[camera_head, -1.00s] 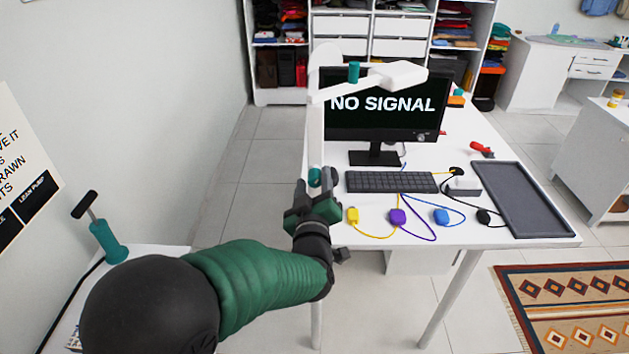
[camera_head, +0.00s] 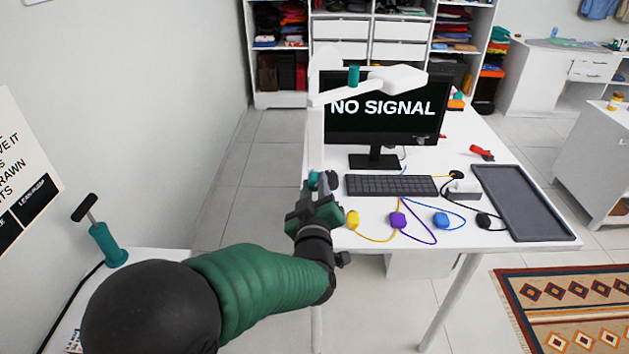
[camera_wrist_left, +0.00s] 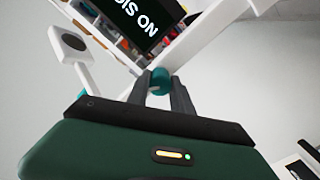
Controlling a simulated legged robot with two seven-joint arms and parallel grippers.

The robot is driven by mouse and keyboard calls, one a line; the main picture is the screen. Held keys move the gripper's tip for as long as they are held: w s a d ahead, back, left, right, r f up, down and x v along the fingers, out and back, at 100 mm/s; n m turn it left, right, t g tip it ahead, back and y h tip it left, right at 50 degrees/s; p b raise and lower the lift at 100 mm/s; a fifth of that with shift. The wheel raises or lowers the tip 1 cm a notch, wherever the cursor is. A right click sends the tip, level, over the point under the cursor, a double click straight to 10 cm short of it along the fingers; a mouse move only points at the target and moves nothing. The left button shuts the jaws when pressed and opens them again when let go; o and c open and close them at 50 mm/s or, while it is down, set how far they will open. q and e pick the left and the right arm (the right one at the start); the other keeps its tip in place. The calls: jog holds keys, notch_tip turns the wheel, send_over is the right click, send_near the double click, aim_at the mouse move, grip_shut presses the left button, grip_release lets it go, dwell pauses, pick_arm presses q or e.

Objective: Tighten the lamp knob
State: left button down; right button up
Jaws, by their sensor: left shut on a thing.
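The white desk lamp (camera_head: 316,135) stands at the desk's left edge, its head (camera_head: 398,80) reaching right in front of the monitor. A teal knob (camera_head: 314,179) is low on the lamp post. My left gripper (camera_head: 320,188) is at this knob, its fingers pointing up toward it. In the left wrist view the teal knob (camera_wrist_left: 160,82) sits between the two grey fingers, which are shut on it. A second teal knob (camera_head: 354,75) is on the lamp's upper arm, clear of the gripper. My right gripper is not in view.
The monitor (camera_head: 380,115) reads "NO SIGNAL". A keyboard (camera_head: 391,185), coloured plugs with cables, a power strip (camera_head: 462,188) and a dark tray (camera_head: 525,203) lie on the desk. A teal hand pump (camera_head: 107,243) stands on a white surface at left.

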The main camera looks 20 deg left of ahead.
pick_arm(q)
jog(key=m+p, duration=0.2)
jog(key=m, duration=0.1)
jog(key=shift+r+m+p, duration=0.15)
jog(key=shift+m+p, duration=0.15)
jog(key=shift+m, duration=0.1)
jog(key=m+p, duration=0.3)
jog(key=m, duration=0.1)
jog(key=m+p, duration=0.3)
jog(key=m, duration=0.1)
jog(key=shift+m, duration=0.4)
jog(key=m+p, duration=0.2)
jog(key=m, duration=0.1)
jog(key=shift+m+p, duration=0.45)
jog(key=shift+m, duration=0.15)
jog(key=c, duration=1)
grip_release()
jog(key=shift+w, duration=0.1)
jog(key=shift+c, duration=0.2)
jog(key=shift+c, duration=0.4)
